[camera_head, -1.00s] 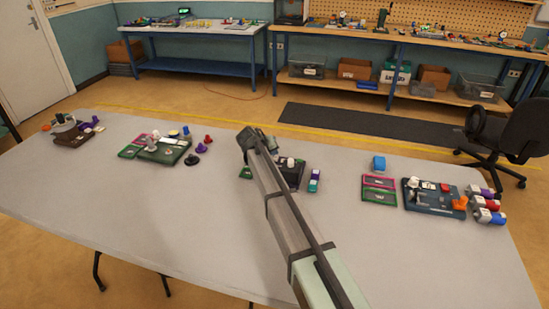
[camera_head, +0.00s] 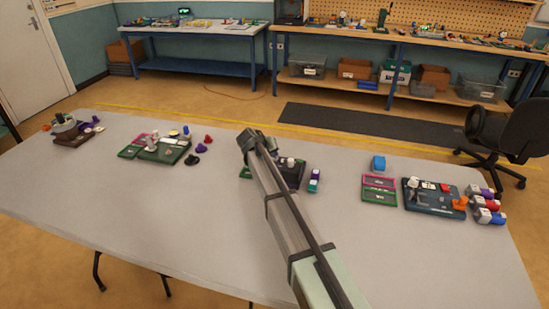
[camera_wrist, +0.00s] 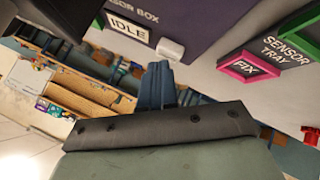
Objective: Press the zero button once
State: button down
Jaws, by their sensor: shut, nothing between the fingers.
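In the wrist view, my gripper (camera_wrist: 160,85) is shut and empty, its dark blue fingers pointing at the sensor box (camera_wrist: 205,18), a dark purple panel. A small white button (camera_wrist: 170,49) sits at the panel's edge, just beyond the fingertips. I cannot read a zero mark on it, nor tell whether the fingertips touch it. A display reading IDLE (camera_wrist: 127,27) is left of the button. In the head view, my arm partly covers a dark board (camera_head: 292,174) at the table's middle, and my fingertips are hidden.
In the head view, more boards stand at the left (camera_head: 165,151) and right (camera_head: 430,205) of the grey table (camera_head: 150,225). Its front part is clear.

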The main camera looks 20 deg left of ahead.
jog(key=shift+f, duration=0.2)
jog(key=shift+r, duration=0.1)
dwell(0.4)
jog(key=shift+r, duration=0.85)
jog(key=shift+r, duration=0.1)
jog(key=shift+r, duration=2.4)
